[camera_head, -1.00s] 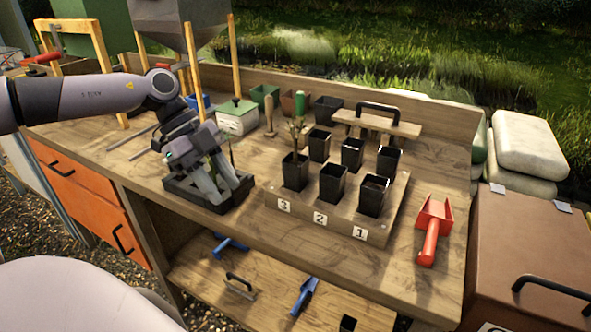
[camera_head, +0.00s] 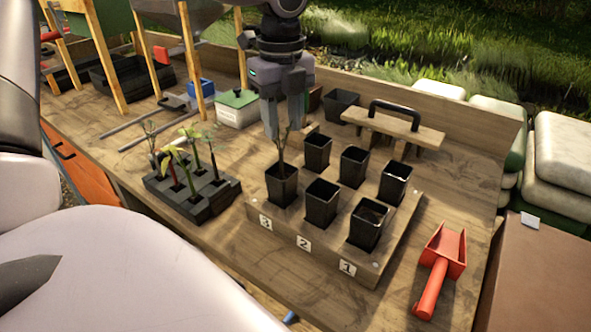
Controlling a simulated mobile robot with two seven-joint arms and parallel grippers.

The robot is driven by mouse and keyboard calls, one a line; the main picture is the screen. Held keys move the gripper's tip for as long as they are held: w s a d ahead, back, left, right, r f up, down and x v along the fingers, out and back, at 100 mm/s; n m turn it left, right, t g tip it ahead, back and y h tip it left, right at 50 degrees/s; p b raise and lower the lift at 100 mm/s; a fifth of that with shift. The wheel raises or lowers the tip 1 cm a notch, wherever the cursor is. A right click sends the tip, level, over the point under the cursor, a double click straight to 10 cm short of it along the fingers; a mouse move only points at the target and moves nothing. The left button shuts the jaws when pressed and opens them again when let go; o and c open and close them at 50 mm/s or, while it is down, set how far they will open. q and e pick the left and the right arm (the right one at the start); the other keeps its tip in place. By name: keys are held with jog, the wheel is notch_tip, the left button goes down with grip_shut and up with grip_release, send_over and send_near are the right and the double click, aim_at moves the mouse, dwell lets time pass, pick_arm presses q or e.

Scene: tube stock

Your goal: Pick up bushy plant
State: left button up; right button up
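A black seedling tray (camera_head: 222,197) sits on the bench left of the pot stand. Several thin seedlings (camera_head: 190,160) stand in it, with green, yellowish and reddish parts. I cannot tell for sure which is the bushy plant. A slim leafy stem (camera_head: 281,152) stands in the black pot (camera_head: 281,186) above label 3. My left gripper (camera_head: 284,128) points down close to the top of that stem, its fingers apart. It appears open and I see nothing held between the fingers. The overlap hides whether it touches the stem. My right gripper is out of view.
The wooden pot stand (camera_head: 318,262) holds several black pots, the others looking empty. A red scoop (camera_head: 440,262) lies to its right. A wooden block with a black handle (camera_head: 396,128) and a green-lidded box (camera_head: 238,109) stand behind. Wooden posts rise at left.

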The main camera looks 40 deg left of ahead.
aim_at(281, 148)
pick_arm(q)
jog(key=f, duration=0.1)
jog(key=f+b, duration=0.1)
jog(key=shift+s+f, duration=0.3)
jog(key=shift+s, duration=0.05)
jog(key=f, duration=0.2)
jog(key=f+b, duration=0.1)
jog(key=f, duration=0.1)
jog(key=shift+s+d+f, duration=0.1)
jog(key=shift+s+f, duration=0.05)
jog(key=shift+s, duration=0.05)
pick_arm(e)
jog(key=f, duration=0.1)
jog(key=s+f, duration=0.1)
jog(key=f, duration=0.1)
pick_arm(q)
grip_shut()
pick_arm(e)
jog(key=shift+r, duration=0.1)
